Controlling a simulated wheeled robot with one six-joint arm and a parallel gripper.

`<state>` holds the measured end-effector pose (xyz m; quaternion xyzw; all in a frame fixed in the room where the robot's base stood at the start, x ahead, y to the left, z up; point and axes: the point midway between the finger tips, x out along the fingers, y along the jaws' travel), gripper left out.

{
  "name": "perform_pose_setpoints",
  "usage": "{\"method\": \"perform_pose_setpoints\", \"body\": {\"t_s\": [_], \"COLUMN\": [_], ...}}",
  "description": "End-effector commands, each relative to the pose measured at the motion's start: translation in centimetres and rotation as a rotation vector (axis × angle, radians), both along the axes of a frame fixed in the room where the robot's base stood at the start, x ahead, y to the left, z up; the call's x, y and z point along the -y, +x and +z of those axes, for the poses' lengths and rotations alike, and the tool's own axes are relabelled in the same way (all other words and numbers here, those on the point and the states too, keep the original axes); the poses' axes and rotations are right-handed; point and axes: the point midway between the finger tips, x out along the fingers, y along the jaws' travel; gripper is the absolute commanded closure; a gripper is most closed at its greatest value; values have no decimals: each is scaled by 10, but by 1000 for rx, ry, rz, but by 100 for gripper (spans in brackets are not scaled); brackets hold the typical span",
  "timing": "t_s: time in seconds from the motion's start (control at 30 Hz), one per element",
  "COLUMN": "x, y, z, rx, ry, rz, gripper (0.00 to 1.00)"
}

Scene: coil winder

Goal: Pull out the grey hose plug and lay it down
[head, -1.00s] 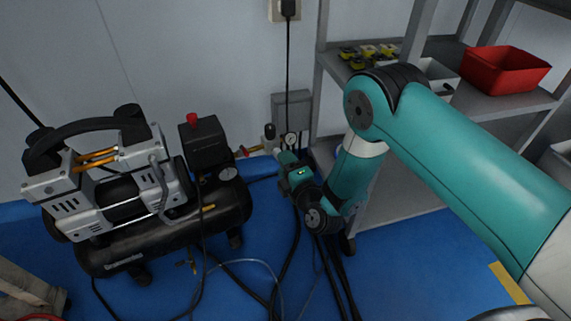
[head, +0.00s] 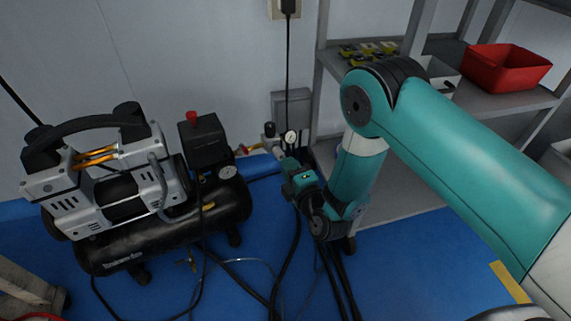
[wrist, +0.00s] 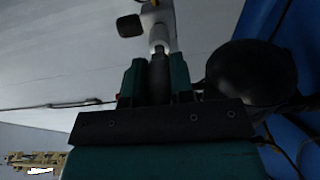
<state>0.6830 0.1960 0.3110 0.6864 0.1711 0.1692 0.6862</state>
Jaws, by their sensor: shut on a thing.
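In the wrist view my gripper (wrist: 157,66) has its two teal fingers on either side of the grey hose plug (wrist: 159,80), a dark grey cylinder, and is shut on it. The plug's pale metal end (wrist: 159,46) points up the picture at the fitting (wrist: 155,18). I cannot tell whether the end is still inside the fitting. In the head view my gripper (head: 284,160) is low by the wall, just below the small gauge (head: 290,137). The plug is mostly hidden there by the gripper.
A black and silver compressor (head: 130,215) stands on the blue floor at left. Black hoses (head: 292,255) run over the floor below my gripper. A grey shelf (head: 490,125) with a red bin (head: 505,70) stands close at right. Open floor (head: 425,265) lies front right.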

Motion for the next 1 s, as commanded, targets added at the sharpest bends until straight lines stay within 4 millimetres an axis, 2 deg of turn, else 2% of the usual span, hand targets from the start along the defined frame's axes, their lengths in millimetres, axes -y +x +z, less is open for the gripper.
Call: {"method": "perform_pose_setpoints", "body": {"t_s": [1.0], "x": [18], "y": [-35], "z": [1], "rx": [1], "ry": [0], "rz": [3], "gripper": [100]}}
